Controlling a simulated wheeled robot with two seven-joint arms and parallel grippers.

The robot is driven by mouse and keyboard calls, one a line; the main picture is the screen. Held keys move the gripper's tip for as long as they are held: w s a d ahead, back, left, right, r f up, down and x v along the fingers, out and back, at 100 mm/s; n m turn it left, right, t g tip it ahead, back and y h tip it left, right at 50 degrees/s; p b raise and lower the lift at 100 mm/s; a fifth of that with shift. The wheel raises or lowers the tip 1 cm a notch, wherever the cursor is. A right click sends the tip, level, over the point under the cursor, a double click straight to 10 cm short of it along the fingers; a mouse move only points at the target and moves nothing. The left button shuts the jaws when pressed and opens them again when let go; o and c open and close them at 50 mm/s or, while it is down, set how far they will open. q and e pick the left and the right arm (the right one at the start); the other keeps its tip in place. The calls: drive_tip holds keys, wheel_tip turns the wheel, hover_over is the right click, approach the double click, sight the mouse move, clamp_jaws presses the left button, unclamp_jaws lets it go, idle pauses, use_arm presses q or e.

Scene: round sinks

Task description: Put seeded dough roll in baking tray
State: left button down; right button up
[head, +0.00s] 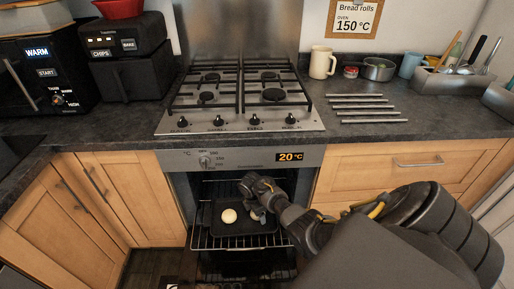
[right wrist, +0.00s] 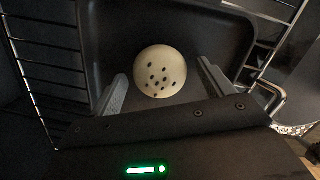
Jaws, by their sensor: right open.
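The seeded dough roll (head: 229,215) is pale and round, and lies inside the dark baking tray (head: 262,239) on the oven rack. In the right wrist view the roll (right wrist: 160,72) shows several dark seeds, with the tray (right wrist: 215,35) around it. My right gripper (head: 256,208) reaches into the oven just right of the roll. In the right wrist view its two fingers (right wrist: 162,78) are apart, one to each side of the roll's near part, with visible gaps. My left gripper is not in view.
The wire oven rack (head: 212,246) carries the tray inside the open oven. The hob (head: 240,95) and counter edge are above. Metal bars (head: 362,108) lie on the right counter, beside a cream mug (head: 321,62). The oven display (head: 290,157) reads 20 °C.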

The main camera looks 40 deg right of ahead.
drive_tip(key=shift+r, duration=0.3)
drive_tip(key=r, duration=0.2)
drive_tip(key=r+p, duration=0.1)
drive_tip(key=r, duration=0.1)
drive_tip(key=a+r+p, duration=0.1)
drive_tip(key=r, duration=0.1)
drive_tip(key=shift+w+r, duration=0.15)
drive_tip(key=shift+r, duration=0.45)
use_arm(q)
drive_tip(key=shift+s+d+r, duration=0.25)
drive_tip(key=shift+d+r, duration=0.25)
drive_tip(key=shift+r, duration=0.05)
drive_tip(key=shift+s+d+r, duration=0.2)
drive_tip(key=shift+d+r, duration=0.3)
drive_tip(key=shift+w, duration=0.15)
